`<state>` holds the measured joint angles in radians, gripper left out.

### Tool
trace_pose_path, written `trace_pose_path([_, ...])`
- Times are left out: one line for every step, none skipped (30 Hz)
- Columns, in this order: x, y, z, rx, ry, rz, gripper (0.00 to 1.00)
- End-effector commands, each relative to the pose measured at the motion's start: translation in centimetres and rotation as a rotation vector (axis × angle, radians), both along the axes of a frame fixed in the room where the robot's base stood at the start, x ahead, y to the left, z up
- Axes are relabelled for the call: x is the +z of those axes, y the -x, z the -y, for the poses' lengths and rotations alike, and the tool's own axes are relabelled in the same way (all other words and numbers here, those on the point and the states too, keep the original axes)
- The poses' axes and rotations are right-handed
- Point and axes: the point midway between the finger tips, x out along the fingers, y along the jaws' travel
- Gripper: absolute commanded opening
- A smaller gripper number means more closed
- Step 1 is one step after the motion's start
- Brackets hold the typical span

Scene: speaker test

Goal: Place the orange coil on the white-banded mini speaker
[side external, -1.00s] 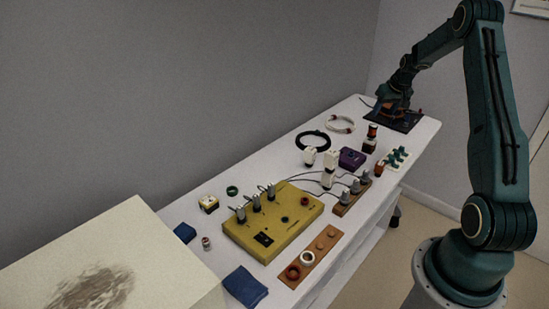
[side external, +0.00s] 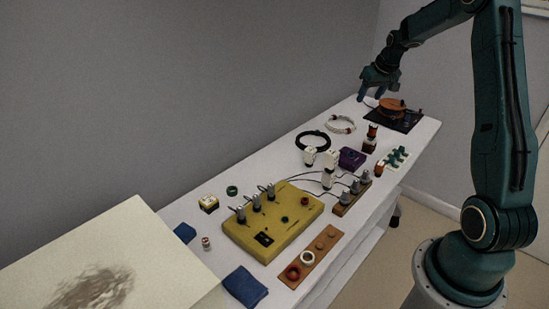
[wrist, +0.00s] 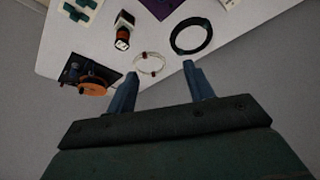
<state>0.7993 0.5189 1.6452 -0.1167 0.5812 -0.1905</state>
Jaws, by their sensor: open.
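An orange round piece (side external: 391,104), which looks like the orange coil, sits on a black board (side external: 408,122) at the table's far end. It also shows at the left in the wrist view (wrist: 92,88). A small dark block with orange and white parts (side external: 370,140) stands nearer along the table. It also shows in the wrist view (wrist: 123,30) and may be the white-banded mini speaker; its band is too small to be sure. My gripper (side external: 368,98) is above the far end, left of the orange piece and apart from it. Its fingers are open and empty.
A white cable ring (side external: 340,124) and a black cable ring (side external: 313,140) lie near the far end. A purple box (side external: 352,158), white upright pieces and a yellow panel (side external: 272,222) fill the middle. A wooden strip with rings (side external: 314,254) lies at the front edge.

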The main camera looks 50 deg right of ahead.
Motion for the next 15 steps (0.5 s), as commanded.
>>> trace_pose_path([1.5,-0.3,-2.0,0.022,0.006,0.005,0.52])
trace_pose_path([2.2,-0.4,-3.0,0.033,0.007,0.006,0.52])
trace_pose_path([3.1,-0.4,-4.3,0.046,0.009,0.007,0.52])
trace_pose_path([3.7,-0.4,-5.4,0.057,0.009,0.007,0.52])
trace_pose_path([4.4,-0.3,-6.4,0.069,0.011,0.009,0.52])
trace_pose_path([5.2,-0.2,-7.7,0.082,0.013,0.011,0.52])
trace_pose_path([5.8,-0.1,-8.8,0.093,0.014,0.012,0.52])
trace_pose_path([6.4,0.0,-9.8,0.103,0.014,0.013,0.52])
trace_pose_path([7.1,0.2,-11.1,0.117,0.016,0.014,0.52])
trace_pose_path([7.6,0.4,-12.1,0.127,0.017,0.015,0.52])
trace_pose_path([8.1,0.7,-13.1,0.137,0.018,0.017,0.52])
trace_pose_path([8.7,1.0,-14.4,0.15,0.019,0.018,0.52])
trace_pose_path([9.2,1.3,-15.4,0.161,0.021,0.02,0.52])
trace_pose_path([9.6,1.7,-16.3,0.171,0.022,0.021,0.52])
trace_pose_path([10.2,2.1,-17.6,0.184,0.023,0.024,0.52])
